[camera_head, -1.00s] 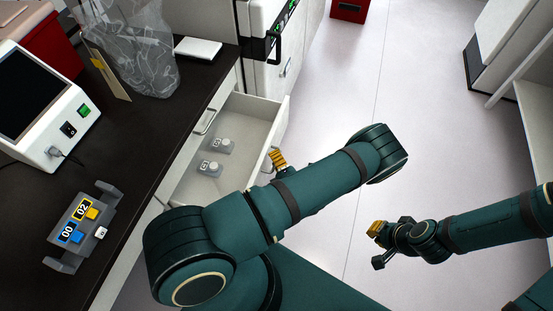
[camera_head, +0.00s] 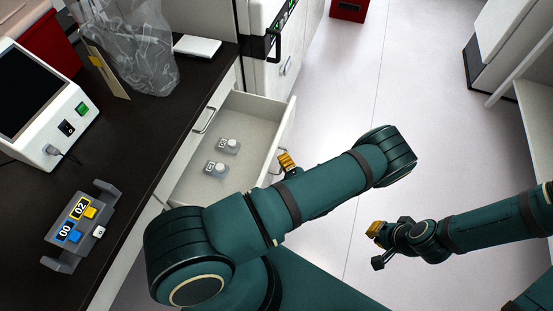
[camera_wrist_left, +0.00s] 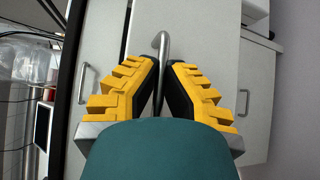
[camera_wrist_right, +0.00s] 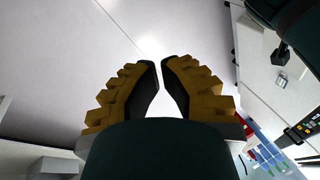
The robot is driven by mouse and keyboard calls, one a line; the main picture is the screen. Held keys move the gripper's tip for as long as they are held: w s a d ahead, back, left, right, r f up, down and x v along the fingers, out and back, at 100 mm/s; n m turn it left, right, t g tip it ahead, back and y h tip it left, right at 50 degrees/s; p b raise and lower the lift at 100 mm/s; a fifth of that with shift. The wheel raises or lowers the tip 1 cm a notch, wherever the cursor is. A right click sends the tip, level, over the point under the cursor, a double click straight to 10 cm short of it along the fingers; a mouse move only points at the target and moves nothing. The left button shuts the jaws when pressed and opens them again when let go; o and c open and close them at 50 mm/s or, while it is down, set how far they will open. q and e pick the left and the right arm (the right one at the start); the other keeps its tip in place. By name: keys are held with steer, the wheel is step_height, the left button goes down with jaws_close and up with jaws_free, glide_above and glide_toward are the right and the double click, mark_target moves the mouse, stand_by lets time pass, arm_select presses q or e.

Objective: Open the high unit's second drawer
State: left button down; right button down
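The open drawer (camera_head: 190,190) juts out from the unit under the dark counter in the head view. Two small grey pieces with round knobs, (camera_head: 229,146) and (camera_head: 216,169), lie inside it. My left gripper (camera_head: 285,160) is at the drawer's front, partly hidden by my arm. In the left wrist view the curved metal handle (camera_wrist_left: 161,42) stands between the fingers of the left gripper (camera_wrist_left: 162,68), which are closed around it. My right gripper (camera_head: 374,238) hangs empty over the floor, away from the unit; in the right wrist view its fingertips (camera_wrist_right: 160,64) nearly meet.
The counter (camera_head: 160,135) holds a white screen device (camera_head: 45,145), a grey rack (camera_head: 78,225) with blue and yellow pieces, and a clear bag (camera_head: 135,50). A white machine (camera_head: 290,45) stands beyond the drawer.

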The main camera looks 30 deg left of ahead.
arm_select(q)
steer(key=w+d+b, duration=0.2)
steer(key=d, duration=0.8)
steer(key=shift+w+b, duration=0.3)
steer(key=c, duration=1.1)
jaws_free()
steer(key=shift+o, duration=0.2)
